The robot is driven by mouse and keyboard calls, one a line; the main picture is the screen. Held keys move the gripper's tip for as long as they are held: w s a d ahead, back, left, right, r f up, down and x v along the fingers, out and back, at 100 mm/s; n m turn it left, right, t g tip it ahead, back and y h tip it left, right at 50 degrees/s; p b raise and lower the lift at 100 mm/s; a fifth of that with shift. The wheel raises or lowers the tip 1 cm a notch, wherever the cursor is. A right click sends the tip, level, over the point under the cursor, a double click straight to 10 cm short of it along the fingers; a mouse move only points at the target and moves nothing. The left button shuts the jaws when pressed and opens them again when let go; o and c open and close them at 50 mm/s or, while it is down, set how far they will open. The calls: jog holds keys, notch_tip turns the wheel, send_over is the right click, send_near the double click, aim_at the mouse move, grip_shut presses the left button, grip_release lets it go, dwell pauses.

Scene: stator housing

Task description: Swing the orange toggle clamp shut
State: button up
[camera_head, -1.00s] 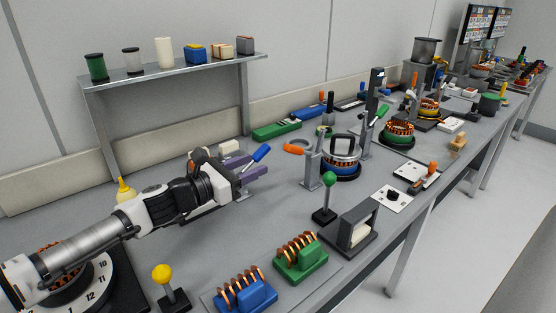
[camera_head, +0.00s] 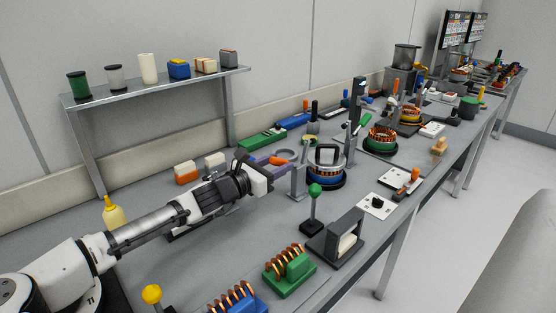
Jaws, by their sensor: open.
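The orange toggle clamp's handle (camera_head: 279,161) sticks out to the left of a grey post (camera_head: 298,181), pointing away from the stator housing. The stator housing (camera_head: 326,168) is a silver ring with a blue band and a dark upright handle, standing right of that post. My gripper (camera_head: 268,171) is at the end of my outstretched arm, just left of the post and close to the orange handle. It appears empty. Its fingers partly overlap the handle in the picture, and I cannot tell whether they touch it. A green handle (camera_head: 367,117) stands on the taller post behind the housing.
A green-knobbed stand (camera_head: 314,208) and a dark frame block (camera_head: 338,238) stand in front of the housing. Copper coils on green (camera_head: 289,272) and blue bases sit at the front edge.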

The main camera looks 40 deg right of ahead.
jog(key=shift+d, duration=0.45)
jog(key=shift+c, duration=0.3)
grip_shut()
